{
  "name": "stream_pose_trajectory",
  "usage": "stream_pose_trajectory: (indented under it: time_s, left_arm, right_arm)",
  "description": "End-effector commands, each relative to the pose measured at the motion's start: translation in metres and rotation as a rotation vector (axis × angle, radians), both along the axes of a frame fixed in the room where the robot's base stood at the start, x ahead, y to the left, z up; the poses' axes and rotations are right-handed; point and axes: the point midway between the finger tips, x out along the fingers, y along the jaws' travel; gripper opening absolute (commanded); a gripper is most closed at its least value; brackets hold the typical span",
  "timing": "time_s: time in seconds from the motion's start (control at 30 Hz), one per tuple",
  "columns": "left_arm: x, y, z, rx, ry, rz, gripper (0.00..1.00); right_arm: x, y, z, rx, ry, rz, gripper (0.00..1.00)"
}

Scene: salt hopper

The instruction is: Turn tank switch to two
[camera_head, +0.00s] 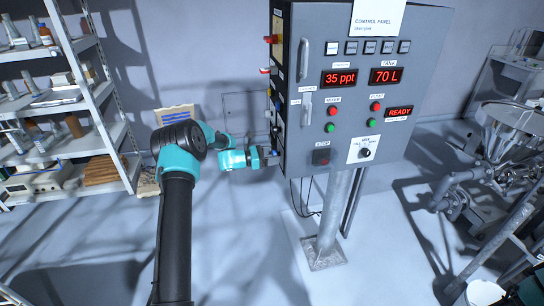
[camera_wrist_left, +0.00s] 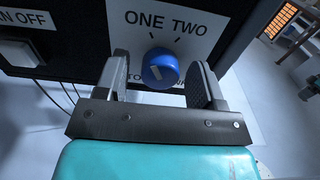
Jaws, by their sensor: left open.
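The tank switch is a round blue knob (camera_wrist_left: 160,69) with a white mark on it. It sits on a white label plate (camera_wrist_left: 205,22) that reads "ONE" and "TWO", with a short line under each word. More lettering below the knob is partly hidden. The white mark shows toward the knob's lower left; I cannot tell its setting for sure. My left gripper (camera_wrist_left: 161,66) is open, with one finger on each side of the knob and gaps visible. In the head view my left gripper (camera_head: 271,158) is at the left side of the control panel. My right gripper is not in view.
The control panel (camera_head: 420,60) stands on a metal post (camera_head: 335,215) and shows "35 ppt", "70 L" and "READY". Shelves (camera_head: 105,105) stand at the left, and a metal hopper (camera_head: 515,120) at the right. Cables (camera_wrist_left: 60,95) hang beside the switch plate. Another switch (camera_wrist_left: 22,50) is at its left.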

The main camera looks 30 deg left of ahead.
Motion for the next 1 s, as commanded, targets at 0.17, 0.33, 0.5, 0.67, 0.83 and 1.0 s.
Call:
stream_pose_trajectory:
  time_s: [0.17,0.33,0.5,0.67,0.83,1.0]
  left_arm:
    - [-0.0002,0.0002,-0.0001,0.0,0.0,0.0,0.5]
    - [-0.0003,0.0002,-0.0001,0.0,0.0,0.0,0.34]
    - [-0.0003,0.0002,-0.0002,0.0,0.0,0.0,0.17]
    - [-0.0004,0.0003,-0.0002,0.001,-0.001,0.0,0.13]
    - [-0.0004,0.0003,-0.0002,0.013,-0.014,-0.001,0.13]
    - [-0.0003,0.0004,-0.0002,0.05,-0.053,-0.001,0.13]
  right_arm:
    - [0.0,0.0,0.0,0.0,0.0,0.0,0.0]
    - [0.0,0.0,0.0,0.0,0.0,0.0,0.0]
    - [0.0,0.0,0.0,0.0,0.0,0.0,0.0]
    - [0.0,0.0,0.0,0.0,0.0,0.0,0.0]
    - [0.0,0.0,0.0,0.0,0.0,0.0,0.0]
    - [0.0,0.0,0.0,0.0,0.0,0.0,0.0]
